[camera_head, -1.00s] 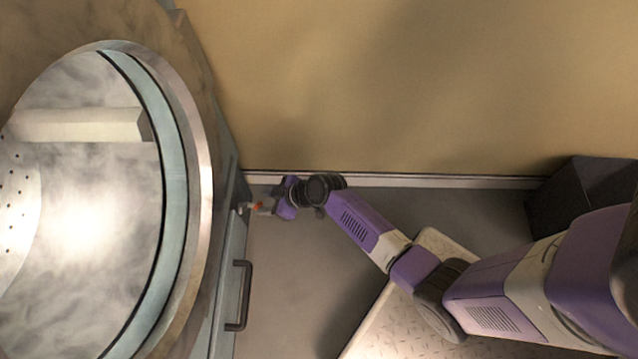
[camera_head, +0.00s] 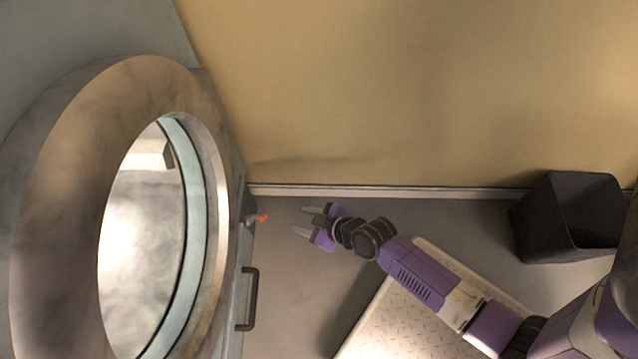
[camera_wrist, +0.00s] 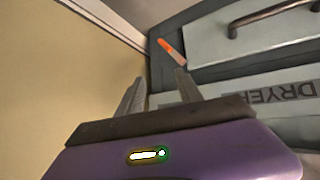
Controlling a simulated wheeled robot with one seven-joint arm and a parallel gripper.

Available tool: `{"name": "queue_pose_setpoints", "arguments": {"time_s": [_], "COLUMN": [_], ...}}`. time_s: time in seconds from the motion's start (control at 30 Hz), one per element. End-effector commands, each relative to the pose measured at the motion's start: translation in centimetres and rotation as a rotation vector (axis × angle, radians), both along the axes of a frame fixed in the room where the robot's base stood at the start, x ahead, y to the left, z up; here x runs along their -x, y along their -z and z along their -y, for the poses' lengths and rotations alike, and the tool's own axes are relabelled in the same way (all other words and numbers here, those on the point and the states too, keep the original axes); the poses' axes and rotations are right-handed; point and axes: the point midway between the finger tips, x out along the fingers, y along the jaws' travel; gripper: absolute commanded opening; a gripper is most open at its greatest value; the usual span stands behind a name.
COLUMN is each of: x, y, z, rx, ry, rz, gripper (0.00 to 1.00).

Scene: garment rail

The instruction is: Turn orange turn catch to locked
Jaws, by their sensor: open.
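The orange turn catch (camera_head: 262,217) sticks out from the side of the dryer front, above the dark bar handle in the head view. In the wrist view the catch (camera_wrist: 170,48) is a slanted orange lever with a pale end, beyond my fingertips. My gripper (camera_head: 298,221) is open and empty, its two grey fingers pointing left toward the catch with a clear gap between. In the wrist view my gripper (camera_wrist: 160,82) has its fingers spread below the catch, not touching it.
The dryer with its round glass door (camera_head: 210,220) fills the left. Its dark bar handle (camera_head: 249,298) juts out below the catch. A tan wall (camera_head: 400,90) runs behind. A black bin (camera_head: 565,220) stands at right; a patterned pale platform (camera_head: 400,320) lies below my arm.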

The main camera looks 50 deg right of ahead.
Motion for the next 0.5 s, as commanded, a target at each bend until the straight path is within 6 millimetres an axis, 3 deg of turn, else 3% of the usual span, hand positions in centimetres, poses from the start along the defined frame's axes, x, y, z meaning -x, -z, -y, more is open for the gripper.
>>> {"name": "queue_pose_setpoints", "arguments": {"time_s": [0.03,0.2,0.5], "x": [0.7,2.3,4.2], "y": [-1.3,-3.8,-7.0], "z": [0.0,0.0,0.1], "rx": [0.002,0.009,0.014], "ry": [0.006,0.029,0.057], "rz": [0.004,0.025,0.057], "gripper": [0.43,0.43,0.43]}}
